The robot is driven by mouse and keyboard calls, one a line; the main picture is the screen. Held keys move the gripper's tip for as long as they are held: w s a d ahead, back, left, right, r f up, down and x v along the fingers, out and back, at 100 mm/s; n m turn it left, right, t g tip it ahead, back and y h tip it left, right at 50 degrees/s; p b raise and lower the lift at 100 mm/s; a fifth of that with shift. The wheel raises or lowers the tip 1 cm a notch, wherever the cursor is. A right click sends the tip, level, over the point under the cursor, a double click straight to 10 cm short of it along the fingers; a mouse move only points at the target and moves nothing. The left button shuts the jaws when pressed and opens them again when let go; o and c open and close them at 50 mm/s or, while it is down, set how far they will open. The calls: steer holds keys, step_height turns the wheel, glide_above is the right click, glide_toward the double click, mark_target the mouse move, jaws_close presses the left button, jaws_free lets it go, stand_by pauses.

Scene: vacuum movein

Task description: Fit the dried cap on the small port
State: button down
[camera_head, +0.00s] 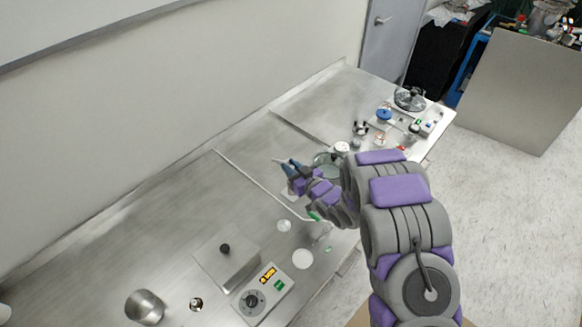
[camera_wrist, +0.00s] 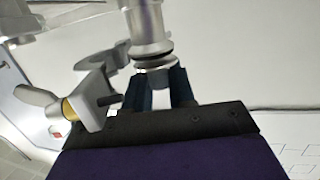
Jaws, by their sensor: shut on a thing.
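My gripper (camera_head: 284,164) reaches out over the steel bench, left of my forearm in the head view. In the wrist view its two dark blue fingers (camera_wrist: 160,75) are shut on a small silvery round piece (camera_wrist: 155,63), which looks like the cap. A dark ring (camera_wrist: 150,54) shows just above that piece. A grey metal tube end (camera_wrist: 146,20), which looks like the small port, stands directly in line with it. The two look very close; I cannot tell whether they touch. The finger tips partly hide the cap.
A grey wing-nut clamp (camera_wrist: 85,95) hangs just left of the fingers in the wrist view. The bench holds a hotplate (camera_head: 262,297), a metal beaker (camera_head: 145,307) and a lidded box (camera_head: 228,262). A round metal vessel (camera_head: 410,98) stands at the far end.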

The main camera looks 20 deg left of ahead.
steer(key=shift+f, duration=0.15)
steer(key=c, duration=0.9)
jaws_free()
steer(key=shift+o, duration=0.2)
steer(key=shift+f, duration=0.1)
steer(key=shift+s, duration=0.1)
steer(key=p+v, duration=0.1)
steer(key=v, duration=1.6)
steer(key=shift+d, duration=0.2)
steer(key=shift+a, duration=0.1)
